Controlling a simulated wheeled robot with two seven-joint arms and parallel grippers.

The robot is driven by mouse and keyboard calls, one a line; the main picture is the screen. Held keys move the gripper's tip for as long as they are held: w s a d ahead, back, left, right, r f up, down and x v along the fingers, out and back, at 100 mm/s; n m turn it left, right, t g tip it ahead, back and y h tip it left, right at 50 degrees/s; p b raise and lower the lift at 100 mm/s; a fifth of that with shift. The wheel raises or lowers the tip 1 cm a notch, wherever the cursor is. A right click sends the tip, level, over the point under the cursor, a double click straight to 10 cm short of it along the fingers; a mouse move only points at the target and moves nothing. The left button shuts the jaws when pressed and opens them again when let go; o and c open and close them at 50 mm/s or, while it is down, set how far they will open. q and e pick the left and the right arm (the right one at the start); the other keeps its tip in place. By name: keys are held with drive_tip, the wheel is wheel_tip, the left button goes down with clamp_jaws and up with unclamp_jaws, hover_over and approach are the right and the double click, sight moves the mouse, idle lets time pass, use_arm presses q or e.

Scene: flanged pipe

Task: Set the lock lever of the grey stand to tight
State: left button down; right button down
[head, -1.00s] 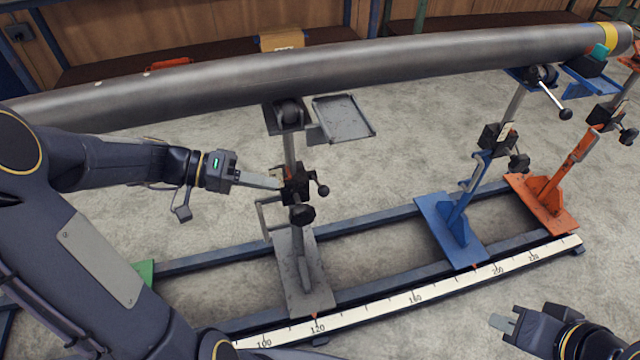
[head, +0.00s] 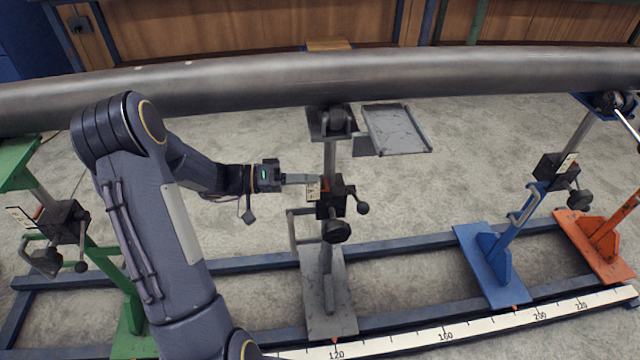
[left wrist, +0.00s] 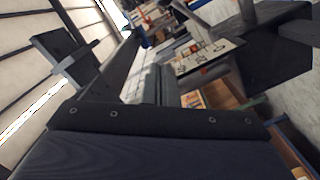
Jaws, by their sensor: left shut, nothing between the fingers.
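The grey stand (head: 328,290) stands on the blue rail frame under the large pipe. Its black clamp block (head: 332,200) sits partway up the post, with a ball-ended lever (head: 360,205) at the right and a round black knob (head: 336,230) below. My left gripper (head: 318,180) is shut and empty, its fingertips at the left upper side of the block beside a small label plate. Whether they touch cannot be told. In the left wrist view, the fingers (left wrist: 140,75) reach toward a white marked plate (left wrist: 208,57). My right gripper is out of view.
The grey pipe (head: 250,85) runs across above. A grey tray (head: 395,130) juts out right of the stand's top. A green stand (head: 60,215) is at left, blue (head: 490,260) and orange (head: 600,240) stands at right. A ruler (head: 450,335) lies in front.

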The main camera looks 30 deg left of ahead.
use_arm(q)
hover_over(348, 225)
drive_tip(key=w+a, duration=0.3)
drive_tip(key=w, duration=0.2)
drive_tip(key=s+f, duration=0.1)
drive_tip(key=d, duration=0.1)
drive_tip(key=s+f, duration=0.1)
drive_tip(key=shift+s+d+f+b, duration=0.25)
drive_tip(key=shift+s+f+b, duration=0.1)
drive_tip(key=shift+b, duration=0.05)
drive_tip(key=f+m+b, duration=0.1)
drive_tip(key=b, duration=0.3)
drive_tip(key=s+d+f+m+b, duration=0.1)
drive_tip(key=f+b, duration=0.1)
drive_tip(key=b, duration=0.3)
drive_tip(key=f+m+b, duration=0.1)
drive_tip(key=b, duration=0.3)
drive_tip(key=shift+s+d+f+m, duration=0.15)
drive_tip(key=shift+s+m, duration=0.25)
drive_tip(key=shift+s+b, duration=0.1)
drive_tip(key=shift+b, duration=0.75)
drive_tip(key=shift+m, duration=0.3)
